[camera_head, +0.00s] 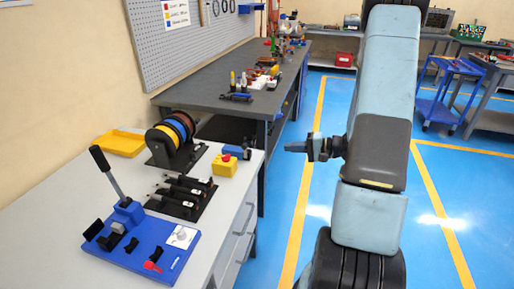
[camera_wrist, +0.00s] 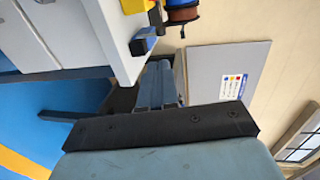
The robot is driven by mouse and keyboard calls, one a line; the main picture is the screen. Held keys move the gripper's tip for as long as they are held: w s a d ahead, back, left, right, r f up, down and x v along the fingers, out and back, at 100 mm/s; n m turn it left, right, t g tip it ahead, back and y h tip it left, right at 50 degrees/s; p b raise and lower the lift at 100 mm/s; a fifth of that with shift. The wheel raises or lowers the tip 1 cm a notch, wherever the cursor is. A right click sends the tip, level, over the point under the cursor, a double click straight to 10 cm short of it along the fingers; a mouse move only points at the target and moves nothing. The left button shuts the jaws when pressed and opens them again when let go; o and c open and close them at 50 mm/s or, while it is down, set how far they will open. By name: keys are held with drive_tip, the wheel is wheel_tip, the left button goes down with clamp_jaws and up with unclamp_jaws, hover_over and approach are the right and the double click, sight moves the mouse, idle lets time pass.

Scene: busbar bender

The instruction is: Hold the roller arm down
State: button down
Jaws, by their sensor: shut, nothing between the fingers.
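The busbar bender is a blue plate (camera_head: 150,250) on the front part of the white bench. Its roller arm (camera_head: 106,172) is a grey lever with a black handle, standing up and tilted back to the left from a blue block. Black blocks, a red piece and a white dial sit on the plate. My gripper (camera_head: 292,147) is shut and empty, out over the floor to the right of the bench, well apart from the roller arm. In the wrist view my gripper's fingers (camera_wrist: 158,88) show together, and the bender is not in that view.
On the white bench (camera_head: 45,215) are a yellow tray (camera_head: 119,143), a rack of coloured wire spools (camera_head: 172,136), a black tool holder (camera_head: 184,195) and a yellow box with a red button (camera_head: 224,165). A grey bench with tools stands behind. The air above the bender is clear.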

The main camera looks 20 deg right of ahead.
approach(245, 152)
drive_tip(key=w+a, duration=0.1)
drive_tip(key=w+a+r, duration=0.1)
drive_tip(key=a, duration=0.1)
drive_tip(key=w+a, duration=0.1)
drive_tip(key=a, duration=0.1)
drive_tip(key=shift+r, duration=0.2)
idle(0.3)
